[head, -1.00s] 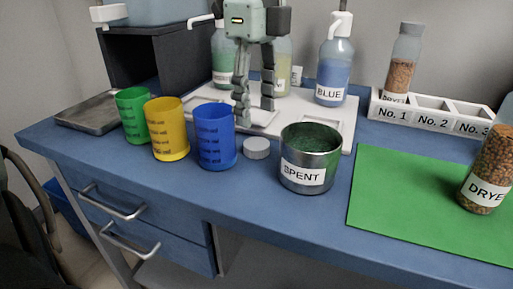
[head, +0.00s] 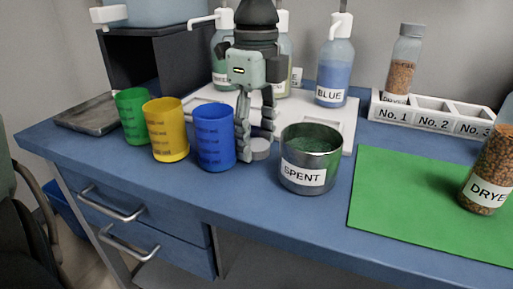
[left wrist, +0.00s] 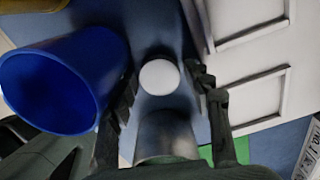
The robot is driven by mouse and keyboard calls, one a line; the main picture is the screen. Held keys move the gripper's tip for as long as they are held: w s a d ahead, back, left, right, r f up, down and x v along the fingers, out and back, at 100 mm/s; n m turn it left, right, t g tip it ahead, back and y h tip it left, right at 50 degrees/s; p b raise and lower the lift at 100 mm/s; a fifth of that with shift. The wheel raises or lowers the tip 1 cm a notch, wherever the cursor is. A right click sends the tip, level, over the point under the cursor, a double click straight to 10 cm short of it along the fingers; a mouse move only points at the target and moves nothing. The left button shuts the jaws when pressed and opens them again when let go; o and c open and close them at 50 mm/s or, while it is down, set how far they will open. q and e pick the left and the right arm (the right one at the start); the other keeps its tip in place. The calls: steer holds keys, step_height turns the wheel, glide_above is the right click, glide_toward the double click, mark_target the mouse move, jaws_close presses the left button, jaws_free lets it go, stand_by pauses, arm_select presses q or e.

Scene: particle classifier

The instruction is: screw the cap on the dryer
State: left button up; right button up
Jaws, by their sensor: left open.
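The cap (head: 261,150) is a small grey-white disc on the blue bench, between the blue beaker and the SPENT can. My left gripper (head: 255,146) is open and points down at it. In the left wrist view the cap (left wrist: 160,77) shows between the two spread fingertips (left wrist: 163,80), with a gap on each side. The dryer jar (head: 486,178) holds brown pellets and stands upright on the green mat at the right. My right gripper is not in view.
The blue beaker (head: 214,138) and the SPENT can (head: 309,160) stand close on either side of my gripper. Yellow (head: 166,130) and green (head: 133,116) beakers stand further left. A white rack (head: 432,124) holds another pellet jar (head: 401,65). The green mat (head: 405,205) is mostly clear.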

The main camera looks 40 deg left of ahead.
mark_target(256, 144)
arm_select(q)
steer(key=c, duration=0.5)
steer(key=shift+o, duration=0.2)
steer(key=shift+r, duration=0.55)
step_height(256, 144, up, 17)
steer(key=p, duration=0.1)
steer(key=shift+p, duration=0.4)
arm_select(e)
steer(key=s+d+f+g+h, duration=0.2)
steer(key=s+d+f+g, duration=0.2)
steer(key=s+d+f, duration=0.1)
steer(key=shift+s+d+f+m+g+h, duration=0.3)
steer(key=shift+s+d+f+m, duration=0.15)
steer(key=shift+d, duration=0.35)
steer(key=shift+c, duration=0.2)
